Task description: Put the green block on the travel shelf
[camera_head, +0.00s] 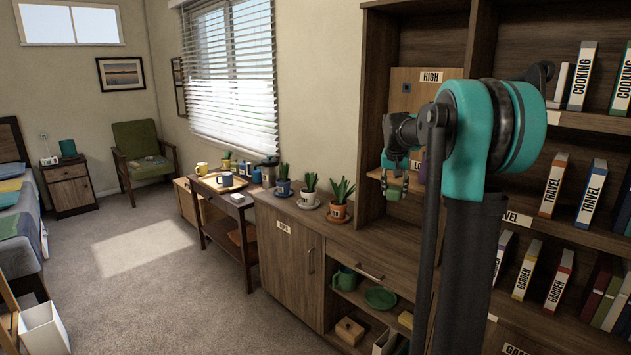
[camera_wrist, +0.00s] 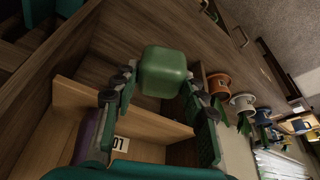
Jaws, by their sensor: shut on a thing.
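The green block (camera_wrist: 163,72) is a rounded cube held between the fingertips of my gripper (camera_wrist: 160,88) in the wrist view.
A cooking shelf (camera_head: 570,119) lies above and a garden shelf with books (camera_head: 527,270) below. Potted plants (camera_head: 338,209) line the cabinet top to the left. A purple thing (camera_wrist: 88,138) sits near a wooden ledge (camera_wrist: 130,117).

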